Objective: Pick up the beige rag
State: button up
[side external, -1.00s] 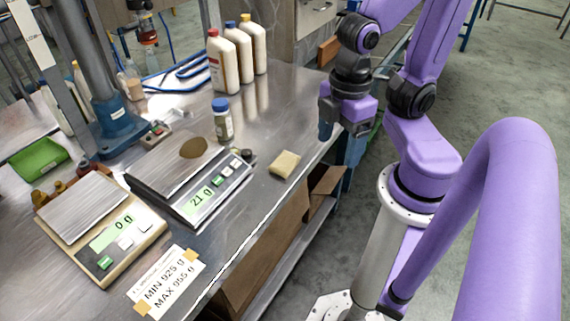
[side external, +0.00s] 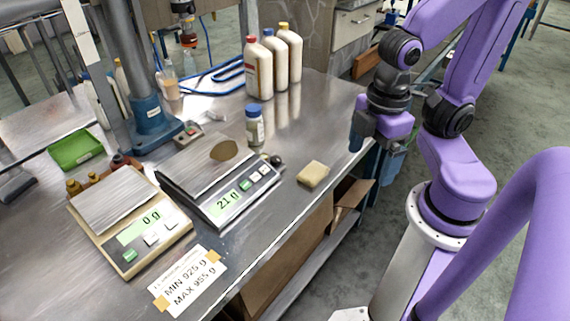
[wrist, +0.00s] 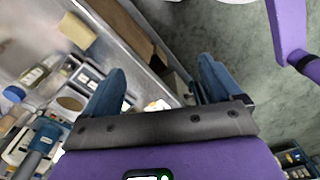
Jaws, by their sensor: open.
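The beige rag (side external: 313,174) is a small folded block lying on the steel table near its right edge, right of the dark scale. In the wrist view the beige rag (wrist: 78,35) shows at upper left, outside the space between my fingers. My gripper (side external: 375,145) hangs at the table's right edge, to the right of the rag and apart from it. Its blue fingers (wrist: 162,75) are spread with nothing between them.
A dark scale (side external: 236,203) reading 21 g has a brown round patch on its plate. A beige scale (side external: 135,238) reads 0 g. A small blue-capped bottle (side external: 255,128) and several tall bottles (side external: 272,67) stand behind. The table around the rag is clear.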

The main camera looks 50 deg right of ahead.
jog(key=w+d+f+n+h, duration=0.2)
jog(key=w+f, duration=0.1)
jog(key=w, duration=0.8)
jog(key=n+h, duration=0.1)
jog(key=n, duration=0.2)
send_near(313, 171)
jog(key=shift+h, duration=0.3)
jog(key=shift+a+x, duration=0.1)
jog(key=shift+x, duration=2.1)
jog(key=shift+a+x, duration=0.15)
jog(key=shift+x, duration=2)
jog(key=shift+f, duration=0.1)
jog(key=c, duration=1.1)
